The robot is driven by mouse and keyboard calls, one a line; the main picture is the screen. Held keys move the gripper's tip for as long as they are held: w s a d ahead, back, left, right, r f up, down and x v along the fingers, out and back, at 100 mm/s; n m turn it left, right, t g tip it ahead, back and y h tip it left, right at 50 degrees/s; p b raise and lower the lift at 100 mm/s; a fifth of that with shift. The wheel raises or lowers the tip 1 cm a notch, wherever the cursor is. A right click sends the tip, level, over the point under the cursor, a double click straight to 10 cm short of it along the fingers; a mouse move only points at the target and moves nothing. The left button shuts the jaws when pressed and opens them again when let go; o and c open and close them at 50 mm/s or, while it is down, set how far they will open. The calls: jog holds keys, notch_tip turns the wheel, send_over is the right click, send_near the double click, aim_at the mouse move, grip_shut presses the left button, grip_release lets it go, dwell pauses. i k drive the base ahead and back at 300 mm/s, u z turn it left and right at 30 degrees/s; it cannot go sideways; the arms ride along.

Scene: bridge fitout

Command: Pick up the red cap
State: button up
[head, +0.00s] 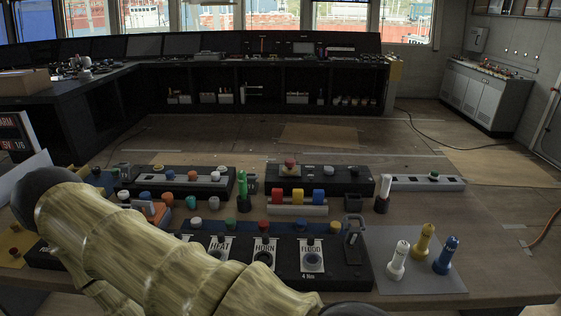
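A red cap (277,196) stands in a row with a yellow cap (299,195) and a blue cap (318,196) on a pale rail near the middle of the table. Another red piece, a round red knob (290,164), sits on the dark panel behind it. A small red button (264,226) shows on the panel in front, above the HORN label. My arm crosses the lower left in front of the table, and its end runs out of the picture at the bottom. My gripper is not in view.
A dark panel (348,268) with HEAT, HORN and FLOOD labels lies in front. White (398,260), yellow (423,240) and blue (446,255) upright pieces stand on a grey mat (425,284) at right. A green stick (242,186) and a white-topped piece (384,190) stand beside the rail. The table's far right is clear.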

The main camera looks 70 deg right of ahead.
aim_at(263, 224)
jog(key=k, duration=0.9)
jog(key=z, duration=1.15)
